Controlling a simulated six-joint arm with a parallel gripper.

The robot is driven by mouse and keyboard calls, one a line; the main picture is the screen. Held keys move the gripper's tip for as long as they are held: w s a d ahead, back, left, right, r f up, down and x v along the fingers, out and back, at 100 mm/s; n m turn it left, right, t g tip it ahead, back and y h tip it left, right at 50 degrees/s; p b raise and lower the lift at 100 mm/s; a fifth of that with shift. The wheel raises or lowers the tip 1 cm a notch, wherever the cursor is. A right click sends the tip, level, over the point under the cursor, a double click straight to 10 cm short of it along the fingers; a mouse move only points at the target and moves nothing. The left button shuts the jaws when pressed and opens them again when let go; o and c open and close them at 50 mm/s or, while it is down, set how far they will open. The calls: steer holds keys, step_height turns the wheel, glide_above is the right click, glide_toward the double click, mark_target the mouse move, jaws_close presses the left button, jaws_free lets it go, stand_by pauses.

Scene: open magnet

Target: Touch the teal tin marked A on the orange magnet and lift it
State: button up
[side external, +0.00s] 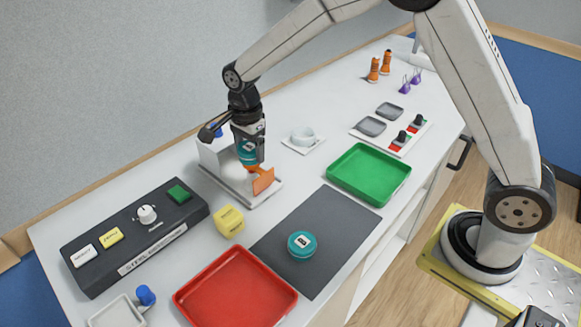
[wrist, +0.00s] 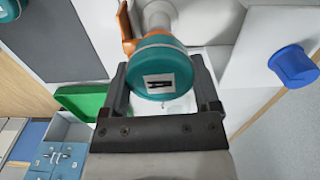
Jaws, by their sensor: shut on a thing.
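My gripper (side external: 249,142) is shut on a teal tin (side external: 248,155) and holds it above a white fixture. In the wrist view the tin (wrist: 161,62) sits between the two fingers (wrist: 161,82). Its white label carries a dark mark that I cannot read as a letter. The orange magnet (side external: 263,181) is just below the tin in the side view. An orange part (wrist: 127,28) and a white round post show right behind the tin in the wrist view. I cannot tell whether the tin touches the orange part.
Another teal tin (side external: 302,244) lies on the dark grey mat (side external: 335,212). A red tray (side external: 236,290), a green tray (side external: 370,173), a yellow block (side external: 229,221) and a black control box (side external: 135,235) stand around. A white cup (side external: 303,136) on a saucer is right of my gripper.

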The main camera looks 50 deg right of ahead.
steer(key=shift+r, duration=0.8)
stand_by(1.2)
steer(key=shift+r, duration=3.05)
